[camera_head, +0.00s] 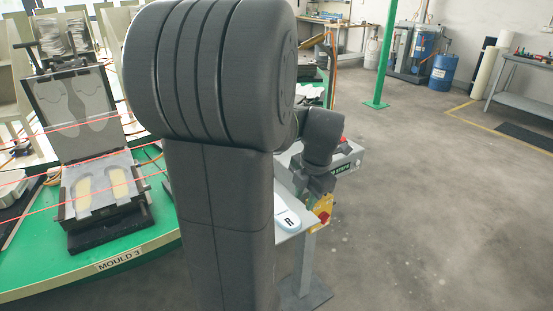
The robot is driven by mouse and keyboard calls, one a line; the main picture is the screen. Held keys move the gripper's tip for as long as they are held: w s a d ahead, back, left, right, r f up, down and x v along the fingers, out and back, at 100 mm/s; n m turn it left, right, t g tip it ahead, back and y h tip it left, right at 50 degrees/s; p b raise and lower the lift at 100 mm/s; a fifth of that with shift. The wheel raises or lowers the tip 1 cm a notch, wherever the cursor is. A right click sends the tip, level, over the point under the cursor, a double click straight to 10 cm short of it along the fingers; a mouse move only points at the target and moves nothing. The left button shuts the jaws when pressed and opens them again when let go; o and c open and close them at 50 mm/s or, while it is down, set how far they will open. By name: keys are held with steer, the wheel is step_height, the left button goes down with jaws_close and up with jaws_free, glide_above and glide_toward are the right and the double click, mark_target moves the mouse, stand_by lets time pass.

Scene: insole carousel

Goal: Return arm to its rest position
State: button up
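My own dark grey arm fills the middle of the view, with its large rounded joint at the top and its thick link running down. Its far end bends down to the right of that link. My gripper (318,188) shows there only small and dark, above a narrow light table (299,224). I cannot make out its fingers, or whether it holds anything. A white, blue-edged piece marked with a letter (288,221) lies on this table, partly hidden by my arm.
An open mould (108,224) with two pale insole shapes sits on the green carousel (40,272) at left, labelled MOULD 3. Red lines cross it. A box with a red button (345,150) stands behind my gripper. A green post (385,55) stands farther back.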

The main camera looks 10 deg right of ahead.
mark_target(297, 227)
steer(key=x, duration=1.1)
steer(key=shift+f, duration=0.25)
steer(key=v, duration=0.2)
steer(key=shift+w+a+r, duration=0.15)
steer(key=shift+w+r, duration=0.1)
steer(key=shift+r, duration=0.5)
